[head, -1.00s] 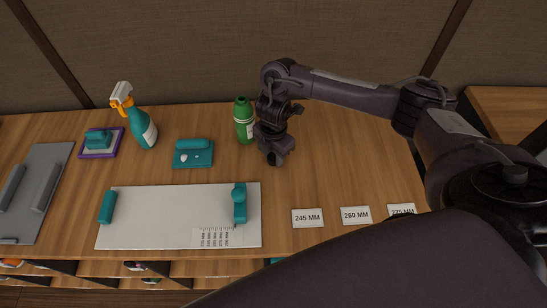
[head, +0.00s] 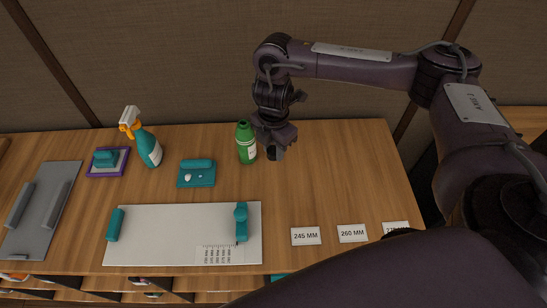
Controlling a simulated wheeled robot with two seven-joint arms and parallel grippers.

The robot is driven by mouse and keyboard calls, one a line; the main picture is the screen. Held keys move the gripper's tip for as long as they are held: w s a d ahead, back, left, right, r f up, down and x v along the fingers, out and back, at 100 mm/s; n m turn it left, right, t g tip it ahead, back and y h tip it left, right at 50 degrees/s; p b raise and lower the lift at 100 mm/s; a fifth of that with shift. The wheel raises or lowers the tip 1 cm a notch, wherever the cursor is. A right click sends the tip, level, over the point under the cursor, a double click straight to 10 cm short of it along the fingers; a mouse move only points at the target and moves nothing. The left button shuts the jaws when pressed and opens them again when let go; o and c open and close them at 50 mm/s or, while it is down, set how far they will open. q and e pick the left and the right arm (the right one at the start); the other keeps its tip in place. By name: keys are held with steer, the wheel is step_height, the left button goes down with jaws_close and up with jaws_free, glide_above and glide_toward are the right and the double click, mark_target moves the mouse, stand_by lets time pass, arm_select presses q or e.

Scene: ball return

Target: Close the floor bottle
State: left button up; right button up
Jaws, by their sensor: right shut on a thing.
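The green bottle (head: 246,145) with a pale label stands upright on the table, left of my right gripper. Its top shows a green neck, and I see no separate cap on it. My right gripper (head: 274,148) points down just right of the bottle. It is shut on a small dark thing (head: 275,154) that looks like a cap, mostly hidden by the fingers. I cannot tell whether the gripper touches the bottle. My left gripper is out of view.
A teal spray bottle (head: 149,149), a teal block on a purple-edged tray (head: 93,171) and a teal holder (head: 197,178) stand to the left. A white measuring board (head: 180,232) lies in front, with size cards (head: 306,236) at right. The table right of the gripper is clear.

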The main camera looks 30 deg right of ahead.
mark_target(270, 152)
step_height(270, 152, up, 7)
steer(key=shift+f+p, duration=0.1)
steer(key=shift+p, duration=0.5)
steer(key=m, duration=0.2)
steer(key=a+m+b, duration=0.1)
steer(key=m, duration=0.1)
steer(key=shift+a+r, duration=0.1)
steer(key=shift+r, duration=0.3)
steer(key=a+r+m, duration=0.1)
steer(key=m, duration=0.5)
steer(key=s+a+r+m+b, duration=0.1)
steer(key=m, duration=0.5)
steer(key=a+r+m+b, duration=0.1)
steer(key=m, duration=0.4)
steer(key=shift+s+a+r+m, duration=0.1)
steer(key=shift+s+a+m, duration=0.05)
steer(key=shift+m, duration=0.25)
